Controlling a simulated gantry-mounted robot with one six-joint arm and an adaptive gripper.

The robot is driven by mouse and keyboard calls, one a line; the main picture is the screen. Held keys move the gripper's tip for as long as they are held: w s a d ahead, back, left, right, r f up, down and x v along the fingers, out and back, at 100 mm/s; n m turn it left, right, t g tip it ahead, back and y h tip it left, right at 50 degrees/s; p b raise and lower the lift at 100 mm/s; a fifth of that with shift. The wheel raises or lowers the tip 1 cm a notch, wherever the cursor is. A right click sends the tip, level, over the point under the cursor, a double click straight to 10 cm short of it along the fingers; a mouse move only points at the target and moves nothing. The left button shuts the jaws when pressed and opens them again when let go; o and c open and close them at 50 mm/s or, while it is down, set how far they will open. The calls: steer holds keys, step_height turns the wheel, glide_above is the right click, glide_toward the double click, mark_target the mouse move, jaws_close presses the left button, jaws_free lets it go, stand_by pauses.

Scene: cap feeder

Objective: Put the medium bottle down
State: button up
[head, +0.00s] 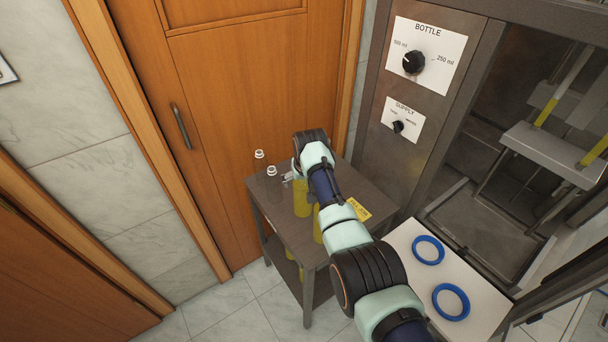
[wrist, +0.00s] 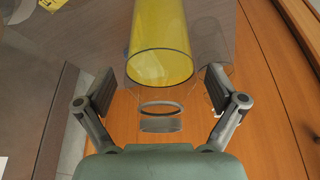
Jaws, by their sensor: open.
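Bottles stand on the small dark table (head: 284,222) in the head view. One yellow-filled bottle (head: 302,198) is beside my gripper (head: 288,178); another yellow one is mostly hidden behind my arm. Two clear bottles with white tops (head: 259,155) are at the table's left side. In the wrist view, my gripper (wrist: 160,97) is open, with a finger on each side. A yellow-filled bottle (wrist: 160,45) lies ahead between the fingers, its clear neck end towards me, with visible gaps to both fingers. I cannot tell by size which bottle is the medium one.
A clear, empty-looking bottle (wrist: 214,42) stands close on the right in the wrist view. A wooden door (head: 235,90) is behind the table. The cabinet (head: 440,110) with two knobs is to the right. A pale shelf (head: 480,275) holds two blue rings (head: 428,250).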

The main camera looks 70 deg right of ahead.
steer(key=p+v, duration=0.3)
steer(key=v, duration=0.8)
steer(key=shift+r+p, duration=0.2)
steer(key=shift+p, duration=0.15)
steer(key=shift+a, duration=0.1)
steer(key=w+a+n+t, duration=0.15)
steer(key=w+a, duration=0.25)
steer(key=a, duration=0.4)
steer(key=w+a+f+n+t, duration=0.15)
steer(key=w+a, duration=0.25)
steer(key=a, duration=0.4)
steer(key=w+a+n+t, duration=0.1)
steer(key=w+a+n, duration=0.15)
steer(key=a, duration=0.55)
steer(key=s+a+r+n+t+y, duration=0.1)
steer(key=s+a+r+t, duration=0.1)
steer(key=a, duration=0.7)
steer(key=s+a+r+n+t+y, duration=0.1)
steer(key=s+a, duration=0.3)
steer(key=a, duration=0.6)
steer(key=s+a+r+n+t+y, duration=0.1)
steer(key=s+a+r+n+t, duration=0.2)
steer(key=a, duration=0.6)
steer(key=shift+a+r+y, duration=0.2)
steer(key=shift+r+y, duration=0.05)
steer(key=shift+y, duration=0.15)
